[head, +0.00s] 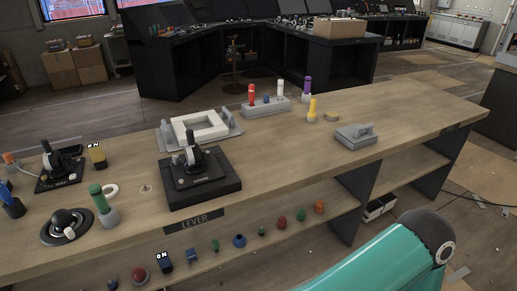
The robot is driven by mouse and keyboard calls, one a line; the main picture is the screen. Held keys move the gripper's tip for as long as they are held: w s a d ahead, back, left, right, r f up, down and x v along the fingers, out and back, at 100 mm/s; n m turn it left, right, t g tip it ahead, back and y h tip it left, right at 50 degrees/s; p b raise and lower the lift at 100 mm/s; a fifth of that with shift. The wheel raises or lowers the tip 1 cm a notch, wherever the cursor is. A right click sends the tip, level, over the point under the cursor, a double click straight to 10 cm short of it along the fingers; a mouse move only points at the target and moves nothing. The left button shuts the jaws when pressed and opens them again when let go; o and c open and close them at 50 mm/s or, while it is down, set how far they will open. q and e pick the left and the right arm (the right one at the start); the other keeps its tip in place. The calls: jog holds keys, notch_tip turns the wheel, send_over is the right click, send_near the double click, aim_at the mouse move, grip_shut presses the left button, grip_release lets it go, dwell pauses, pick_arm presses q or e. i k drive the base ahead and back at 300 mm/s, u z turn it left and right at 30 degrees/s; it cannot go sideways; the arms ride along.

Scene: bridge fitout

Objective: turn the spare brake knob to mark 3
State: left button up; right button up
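A round dark knob with a pale top (67,220) sits on a dark disc-shaped base near the front left of the wooden bench (290,145). It may be the spare brake knob, but I see no readable name on it. Its marks are too small to read, so I cannot tell its setting. Neither gripper is in view. A teal link of my own arm shows at the lower right, clear of the knob.
A green-handled peg (99,197) stands close right of the knob, and a blue one (11,203) left. A black lever unit (199,177) and grey frame (200,128) stand mid-bench. The bench's right end is clear. Several small coloured parts lie on the shelf below.

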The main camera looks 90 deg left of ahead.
aim_at(176, 158)
jog(key=z, duration=0.1)
jog(key=i, duration=1.7)
jog(key=u, duration=2.3)
jog(key=i, duration=0.35)
jog(key=u, duration=2.45)
jog(key=k, duration=0.35)
jog(key=u, duration=0.6)
jog(key=i, duration=0.8)
jog(key=u, duration=0.15)
